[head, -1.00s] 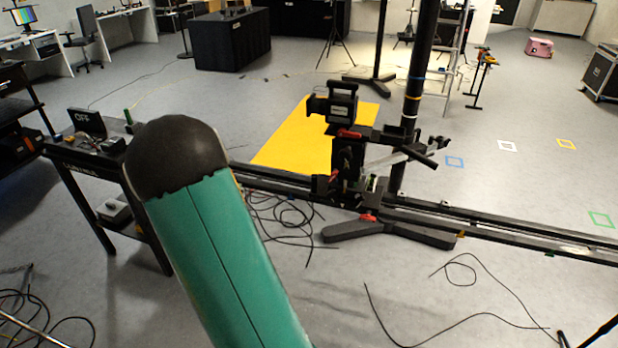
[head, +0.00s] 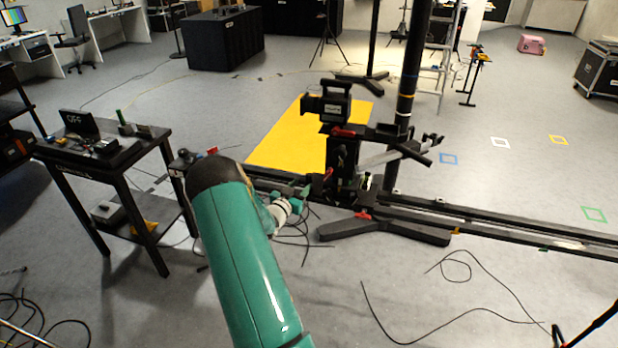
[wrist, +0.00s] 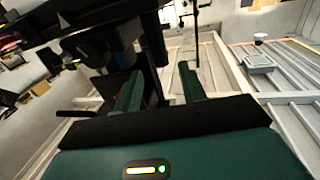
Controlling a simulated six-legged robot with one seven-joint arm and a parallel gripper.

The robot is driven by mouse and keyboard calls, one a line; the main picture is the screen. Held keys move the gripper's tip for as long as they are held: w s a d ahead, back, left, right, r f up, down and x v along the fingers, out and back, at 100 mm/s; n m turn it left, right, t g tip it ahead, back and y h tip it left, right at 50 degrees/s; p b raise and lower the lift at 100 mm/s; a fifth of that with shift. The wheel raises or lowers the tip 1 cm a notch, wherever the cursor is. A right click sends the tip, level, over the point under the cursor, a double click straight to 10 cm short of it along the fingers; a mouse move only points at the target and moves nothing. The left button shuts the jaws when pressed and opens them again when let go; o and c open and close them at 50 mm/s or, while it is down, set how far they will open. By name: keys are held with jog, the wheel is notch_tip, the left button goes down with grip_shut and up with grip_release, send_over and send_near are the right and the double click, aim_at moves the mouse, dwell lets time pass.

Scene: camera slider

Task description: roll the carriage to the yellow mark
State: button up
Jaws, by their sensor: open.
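The black carriage (head: 341,158) sits on the long dark slider rail (head: 490,213) and carries a black camera (head: 329,104). It has red levers and a small green-topped part. A small yellow mark (head: 456,231) shows on the rail, to the right of the carriage. A green mark (head: 543,249) lies farther right. My gripper (head: 304,193) is just left of the carriage, small and partly hidden in the head view. In the wrist view its two green fingers (wrist: 160,88) are apart, with dark carriage parts close ahead. I cannot tell whether they touch.
A black stand foot (head: 400,233) spreads under the rail. A dark post (head: 408,85) rises behind the carriage. A small table (head: 100,150) with an OFF sign stands at left. Cables (head: 460,310) lie on the floor in front. A yellow floor sheet (head: 290,137) lies behind.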

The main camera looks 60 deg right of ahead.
aim_at(307, 178)
jog(key=d, duration=0.6)
jog(key=shift+s+d, duration=0.1)
jog(key=shift+d, duration=0.2)
grip_shut()
